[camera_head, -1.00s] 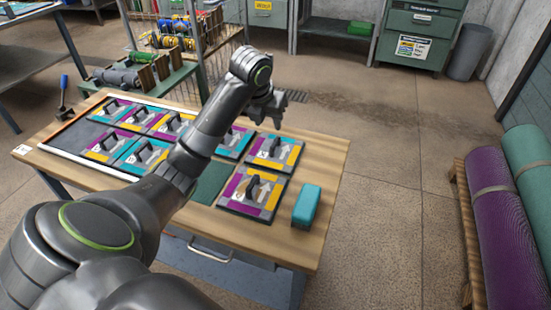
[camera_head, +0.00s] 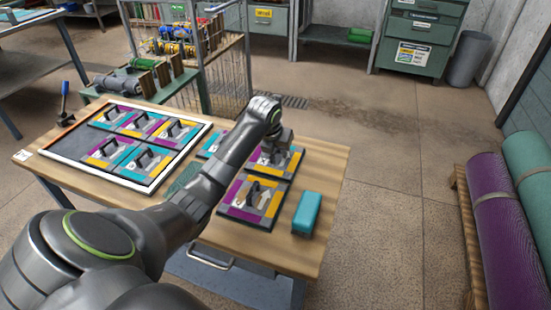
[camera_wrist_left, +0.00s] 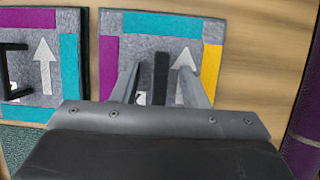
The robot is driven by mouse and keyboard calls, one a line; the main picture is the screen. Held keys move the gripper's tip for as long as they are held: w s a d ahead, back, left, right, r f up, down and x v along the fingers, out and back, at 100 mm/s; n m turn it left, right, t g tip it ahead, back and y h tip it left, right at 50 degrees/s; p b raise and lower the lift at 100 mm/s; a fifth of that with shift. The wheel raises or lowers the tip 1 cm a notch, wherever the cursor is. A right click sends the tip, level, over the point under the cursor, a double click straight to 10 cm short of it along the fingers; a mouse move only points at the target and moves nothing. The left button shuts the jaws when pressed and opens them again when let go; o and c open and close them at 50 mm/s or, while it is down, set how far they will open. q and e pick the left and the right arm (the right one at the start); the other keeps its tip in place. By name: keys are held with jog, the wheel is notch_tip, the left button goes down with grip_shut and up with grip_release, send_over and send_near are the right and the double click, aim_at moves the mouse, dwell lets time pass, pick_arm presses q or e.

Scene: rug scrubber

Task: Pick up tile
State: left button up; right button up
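My left gripper (camera_head: 272,150) is lowered over a tile (camera_head: 290,158) at the back right of the workbench. In the left wrist view the tile (camera_wrist_left: 212,60) is grey with teal, purple and yellow edge strips and a white arrow. The fingers (camera_wrist_left: 160,85) are open, one on each side of its dark upright handle (camera_wrist_left: 160,75), with gaps visible. Another tile (camera_head: 252,198) with a black handle lies in front of it. A further tile (camera_wrist_left: 42,60) lies to its left, partly hidden by my arm in the head view. My right gripper is not in view.
A white-edged frame (camera_head: 178,170) with several tiles lies on the left of the workbench (camera_head: 318,170). A teal block (camera_head: 307,212) stands at the right. A green mat (camera_wrist_left: 20,145) is near the tiles.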

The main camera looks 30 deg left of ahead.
pick_arm(q)
grip_shut()
jog(key=shift+r, duration=0.15)
